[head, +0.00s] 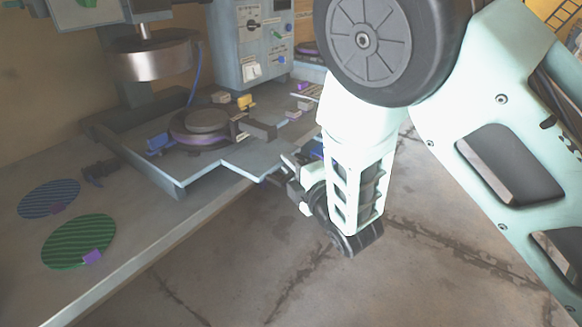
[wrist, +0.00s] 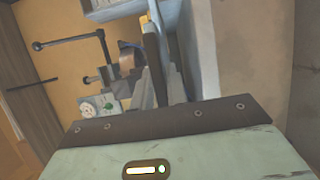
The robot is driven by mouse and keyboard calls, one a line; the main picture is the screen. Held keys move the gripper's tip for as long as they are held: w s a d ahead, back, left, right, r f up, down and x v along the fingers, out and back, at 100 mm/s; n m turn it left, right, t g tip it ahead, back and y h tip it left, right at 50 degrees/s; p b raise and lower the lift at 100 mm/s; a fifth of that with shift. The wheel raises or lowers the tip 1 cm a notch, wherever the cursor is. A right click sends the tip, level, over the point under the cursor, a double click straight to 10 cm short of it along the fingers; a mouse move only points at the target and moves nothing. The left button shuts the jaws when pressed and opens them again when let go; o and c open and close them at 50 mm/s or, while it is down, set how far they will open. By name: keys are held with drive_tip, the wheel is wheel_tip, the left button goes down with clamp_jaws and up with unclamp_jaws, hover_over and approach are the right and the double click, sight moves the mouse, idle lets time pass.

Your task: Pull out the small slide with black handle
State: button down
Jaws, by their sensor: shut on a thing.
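The small slide (head: 243,162), a flat blue-grey plate, juts from the front right of the press base toward my gripper (head: 283,172). My gripper is at the slide's outer end, just past the bench's front edge, and is shut on its handle. The black handle is mostly hidden by the jaws and is hard to tell from them. In the wrist view my mint and dark gripper body fills the bottom; what lies between the jaws is not clear there.
The press has a metal cylinder (head: 155,55) above a round purple-rimmed stack (head: 200,125). A control box (head: 250,45) stands behind. A blue striped disc (head: 48,198) and a green striped disc (head: 78,242) lie on the bench at left. Open floor (head: 240,260) lies in front.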

drive_tip(key=shift+s+f, duration=0.2)
drive_tip(key=shift+f, duration=0.25)
drive_tip(key=c, duration=1.5)
unclamp_jaws()
drive_tip(key=shift+w+r, duration=0.1)
drive_tip(key=shift+r, duration=0.15)
drive_tip(key=p+v, duration=1)
drive_tip(key=v, duration=0.7)
drive_tip(key=shift+d, duration=0.1)
